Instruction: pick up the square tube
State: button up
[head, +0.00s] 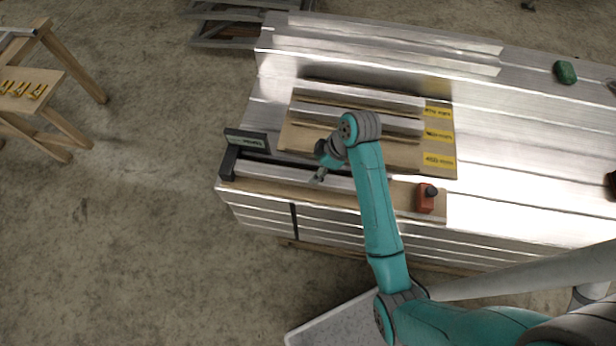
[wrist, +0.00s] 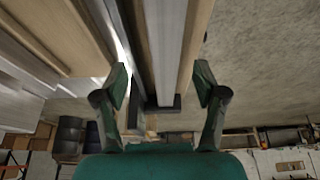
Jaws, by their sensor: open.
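The square tube (head: 275,182) is a silvery bar lying along the near left edge of the aluminium-topped stack, its left end at a dark stop bracket (head: 228,164). My gripper (head: 318,176) is over the tube, partly hidden by my wrist in the head view. In the wrist view, my gripper (wrist: 161,90) is open and its fingers are apart. The tube (wrist: 167,45) runs down between them in the picture, on a wooden strip (wrist: 190,50), towards the dark stop (wrist: 162,115). I cannot tell how far the fingertips are from it.
A wooden board (head: 295,138) with metal profiles and yellow labels (head: 438,135) lies behind the tube. An orange block (head: 426,199) with a black knob stands to the right. A green object (head: 565,72) lies at the far right. A wooden trestle (head: 60,75) stands left, across open floor.

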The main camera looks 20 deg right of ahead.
aim_at(308, 176)
jog(key=shift+s+a+x, duration=0.15)
jog(key=shift+x, duration=1.55)
jog(key=shift+s+a+x, duration=0.1)
jog(key=shift+x, duration=1.6)
grip_shut()
